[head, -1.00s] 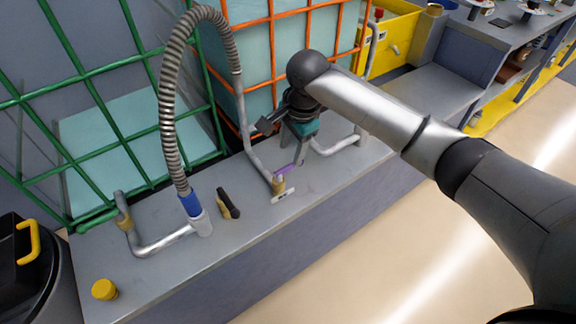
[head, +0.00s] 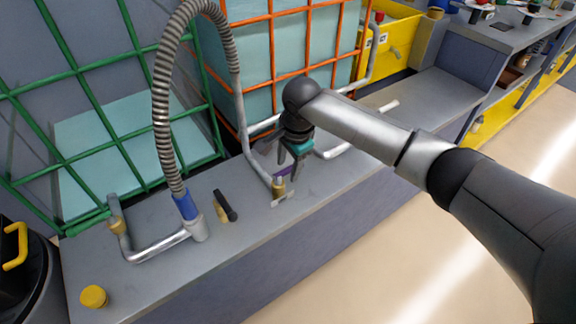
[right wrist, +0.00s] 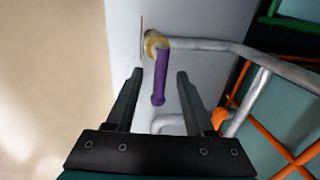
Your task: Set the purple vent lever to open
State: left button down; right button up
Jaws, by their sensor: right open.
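The purple vent lever (head: 285,172) sits on a brass valve (head: 278,187) at the end of a grey pipe on the bench. In the right wrist view the lever (right wrist: 160,78) hangs from the brass valve (right wrist: 154,42) and lies between the tips of my open right gripper (right wrist: 158,75), with gaps on both sides. In the head view my right gripper (head: 292,172) is pointed down at the lever and partly covers it. My left gripper is not in view.
A corrugated hose with a blue collar (head: 185,206) rises from the bench. A black-handled valve (head: 225,205) and a yellow cap (head: 94,297) are on the bench (head: 235,240). Green and orange cage frames stand behind. Another grey pipe runs close beside the gripper.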

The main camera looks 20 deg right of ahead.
grip_shut()
dwell(0.5)
dwell(1.0)
